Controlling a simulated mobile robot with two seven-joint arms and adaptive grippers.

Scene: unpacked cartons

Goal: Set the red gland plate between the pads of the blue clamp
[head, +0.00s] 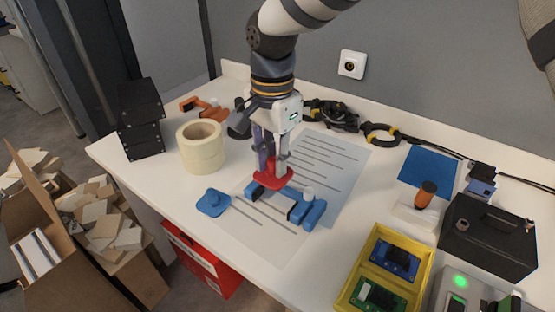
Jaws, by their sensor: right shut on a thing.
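The red gland plate (268,182) is in the fingers of my right gripper (270,172), which is shut on it and points down. The blue clamp (310,213) lies on the printed paper just below the plate in the picture, with dark pads (292,211) and a pale knob (309,191). The plate's near edge overlaps the clamp's far left part in this view. I cannot tell whether they touch. The plate is not seen between the pads. My left gripper is not in view.
A tape roll (201,146) and black boxes (140,118) stand further left. A yellow tray (383,270) with circuit boards and a black case (487,238) are at the right. Paper sheets (335,165) lie mid-table.

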